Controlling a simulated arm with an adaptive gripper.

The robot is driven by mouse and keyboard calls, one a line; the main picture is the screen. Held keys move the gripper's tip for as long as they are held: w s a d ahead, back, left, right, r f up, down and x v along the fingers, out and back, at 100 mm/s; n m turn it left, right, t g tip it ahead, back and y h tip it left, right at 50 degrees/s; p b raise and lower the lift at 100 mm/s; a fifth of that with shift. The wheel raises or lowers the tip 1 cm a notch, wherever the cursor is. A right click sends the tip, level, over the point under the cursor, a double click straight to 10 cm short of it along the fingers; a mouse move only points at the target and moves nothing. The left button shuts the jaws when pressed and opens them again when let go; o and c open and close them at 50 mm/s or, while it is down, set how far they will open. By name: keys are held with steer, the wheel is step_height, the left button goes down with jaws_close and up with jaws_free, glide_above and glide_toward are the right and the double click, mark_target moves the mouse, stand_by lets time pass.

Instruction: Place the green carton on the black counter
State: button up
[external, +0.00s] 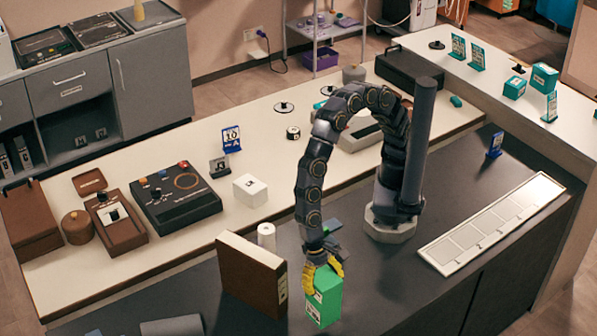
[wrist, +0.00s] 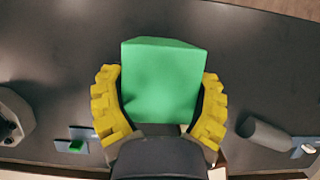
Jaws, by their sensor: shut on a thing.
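The green carton (external: 325,297) is a box with a white label on one side, low at the front of the external view. My gripper (external: 323,272) has yellow fingers and is shut on the carton near its top. In the wrist view the carton (wrist: 160,80) sits between the two yellow fingers of my gripper (wrist: 160,105). The black counter (external: 375,285) lies beneath and around the carton. I cannot tell whether the carton's bottom touches the counter or is slightly above it.
A brown binder-like box (external: 250,275) stands close left of the carton, with a white roll (external: 266,237) behind it. A long white tray (external: 490,222) lies on the right of the counter. The dark surface between carton and tray is clear.

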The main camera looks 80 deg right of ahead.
mark_target(320, 299)
steer(key=shift+w+a+f, duration=0.2)
steer(key=shift+a+f, duration=0.4)
steer(key=shift+f, duration=0.05)
steer(key=shift+a+f, duration=0.1)
steer(key=shift+f, duration=1.65)
steer(key=o, duration=1.2)
steer(key=shift+c, duration=0.2)
